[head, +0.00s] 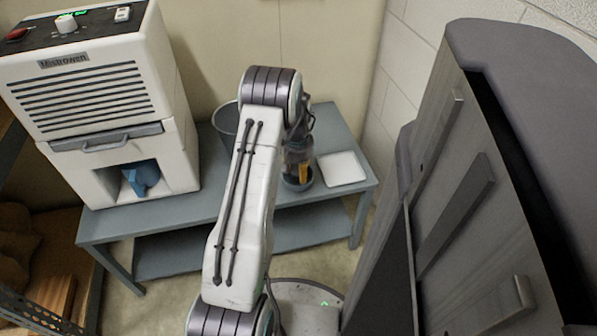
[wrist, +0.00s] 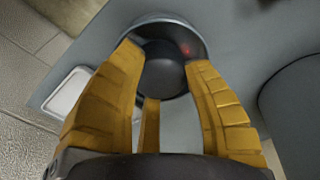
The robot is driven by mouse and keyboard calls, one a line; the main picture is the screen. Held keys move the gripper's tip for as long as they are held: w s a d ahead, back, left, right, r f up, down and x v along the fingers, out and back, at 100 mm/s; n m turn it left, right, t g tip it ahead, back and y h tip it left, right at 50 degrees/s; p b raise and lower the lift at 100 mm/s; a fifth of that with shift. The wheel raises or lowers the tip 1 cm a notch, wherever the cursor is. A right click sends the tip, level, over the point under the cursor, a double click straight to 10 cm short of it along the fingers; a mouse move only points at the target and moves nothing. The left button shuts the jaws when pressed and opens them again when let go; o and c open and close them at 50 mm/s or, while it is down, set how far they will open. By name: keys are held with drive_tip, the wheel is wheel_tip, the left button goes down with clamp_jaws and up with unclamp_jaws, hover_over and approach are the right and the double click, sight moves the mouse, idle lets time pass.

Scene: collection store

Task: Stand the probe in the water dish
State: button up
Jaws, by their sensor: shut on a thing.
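My gripper (head: 302,165) is over the right part of the grey bench, with its yellow fingers (wrist: 163,62) closed around a dark, round-topped probe (wrist: 165,75). The water dish (head: 297,184) is a small, dark round dish under the gripper. In the wrist view its pale rim (wrist: 145,19) shows around and beyond the probe. From above, the probe overlaps the dish opening. The probe's lower end is hidden, so I cannot tell whether it touches the dish floor. A small red spot shows inside the dish.
A white square tray (head: 341,168) lies just right of the dish. A dark bucket (head: 226,117) stands behind my arm. A large white dehumidifier-like machine (head: 110,100) fills the bench's left. A tall grey cabinet (head: 475,190) stands close on the right.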

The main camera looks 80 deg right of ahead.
sight(296, 173)
drive_tip(key=shift+f, duration=0.25)
drive_tip(key=o, duration=1.1)
drive_tip(key=shift+o, duration=0.2)
wheel_tip(296, 173, up, 13)
drive_tip(key=a+p, duration=0.1)
drive_tip(key=p, duration=0.5)
drive_tip(key=shift+a+f, duration=0.2)
drive_tip(key=shift+w, duration=0.2)
